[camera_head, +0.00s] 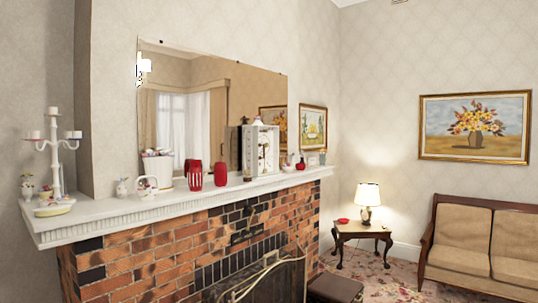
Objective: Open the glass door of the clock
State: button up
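A white box-shaped case (260,152), which looks like the clock, stands upright on the mantel shelf in front of the mirror. It has a white frame and a pale front with small dark and gold detail inside. A dark narrow object or edge shows at its upper left. At this size I cannot make out the glass door, its handle, or whether it is open or shut. My gripper is not in view.
The white mantel shelf (110,215) tops a brick fireplace (135,262). Red vases (220,174), small jugs and a white candelabra (55,150) stand left of the case; small red items stand right. A fire screen (265,283) and dark stool (335,288) are below.

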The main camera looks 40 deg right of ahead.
aim_at(254, 128)
jog(key=z, duration=1.55)
jog(key=i, duration=1.7)
jog(key=z, duration=0.15)
